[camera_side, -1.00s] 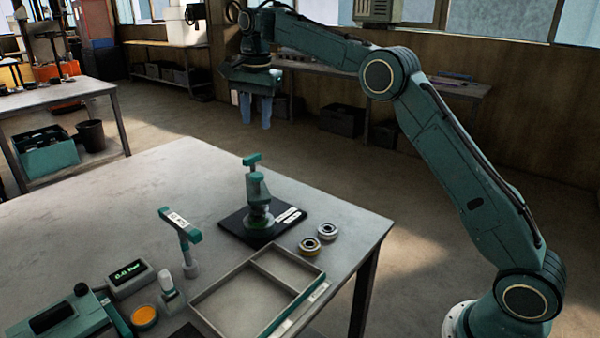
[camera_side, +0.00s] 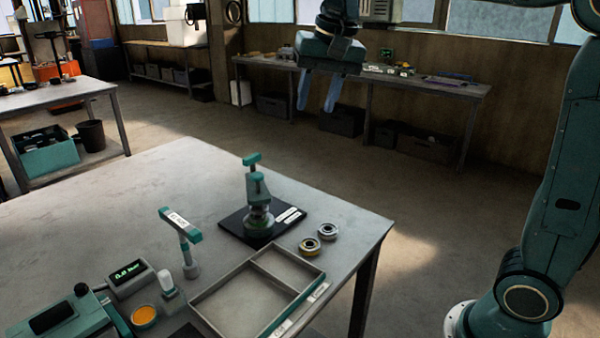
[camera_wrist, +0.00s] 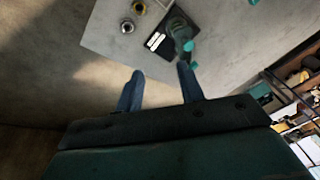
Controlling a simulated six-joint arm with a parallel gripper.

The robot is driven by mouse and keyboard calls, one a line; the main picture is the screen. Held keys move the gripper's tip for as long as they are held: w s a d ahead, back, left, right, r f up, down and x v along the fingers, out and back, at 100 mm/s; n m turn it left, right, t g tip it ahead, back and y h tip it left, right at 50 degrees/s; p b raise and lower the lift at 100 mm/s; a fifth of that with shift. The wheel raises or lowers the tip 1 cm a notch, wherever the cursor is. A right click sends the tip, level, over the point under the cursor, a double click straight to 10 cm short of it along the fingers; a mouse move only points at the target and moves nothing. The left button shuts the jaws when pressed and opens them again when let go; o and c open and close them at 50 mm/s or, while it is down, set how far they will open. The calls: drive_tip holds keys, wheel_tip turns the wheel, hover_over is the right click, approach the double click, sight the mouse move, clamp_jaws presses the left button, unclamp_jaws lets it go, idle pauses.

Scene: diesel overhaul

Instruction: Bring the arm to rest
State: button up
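My gripper (camera_side: 317,105) hangs in the air at the upper middle of the side view, well above and behind the work table. Its two blue fingers point down and stand apart with nothing between them. In the wrist view my gripper (camera_wrist: 158,80) also shows its fingers spread and empty. My arm rises at the right of the side view, and its upper part leaves the frame.
The grey table (camera_side: 120,190) carries a teal press-like fixture (camera_side: 257,190) on a black plate, two small rings (camera_side: 318,238), a T-handled tool (camera_side: 183,235), a divided tray (camera_side: 240,305) and a small display (camera_side: 130,278). A back bench (camera_side: 430,85) stands along the wall.

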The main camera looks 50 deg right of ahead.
drive_tip(key=s+f+n+t, duration=0.1)
drive_tip(key=s+f+n, duration=0.2)
drive_tip(key=s, duration=0.8)
drive_tip(key=s+a+f+n+t, duration=0.1)
drive_tip(key=s+f+n, duration=0.3)
drive_tip(key=s+f, duration=0.4)
drive_tip(key=s, duration=0.3)
drive_tip(key=shift+n, duration=0.3)
